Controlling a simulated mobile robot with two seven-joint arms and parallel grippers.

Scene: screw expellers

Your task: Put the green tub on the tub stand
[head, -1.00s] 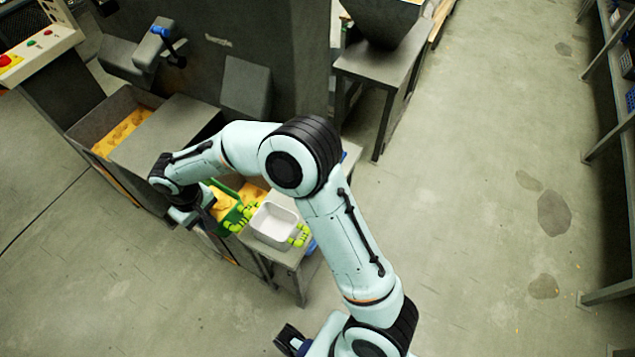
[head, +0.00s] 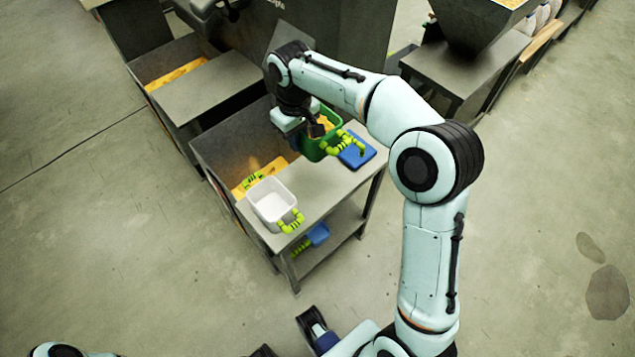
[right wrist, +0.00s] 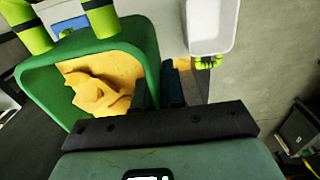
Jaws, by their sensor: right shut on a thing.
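The green tub (head: 332,117) holds yellow material and has lime handles. It is at the far right end of the grey metal tub stand (head: 318,190), beside a blue square pad (head: 357,155). My right gripper (head: 316,129) is shut on the tub's wall. In the right wrist view, the dark fingers (right wrist: 168,88) grip the right side of the green tub (right wrist: 148,42), which looks roughly level. The arm hides part of the tub, and I cannot tell whether its bottom touches the stand. My left gripper is not in view.
A white tub (head: 272,203) with lime handles stands at the stand's near left end. A grey bin (head: 225,150) with yellow material adjoins the stand. A blue item (head: 318,234) is on the lower shelf. The stand top between the white tub and blue pad is clear.

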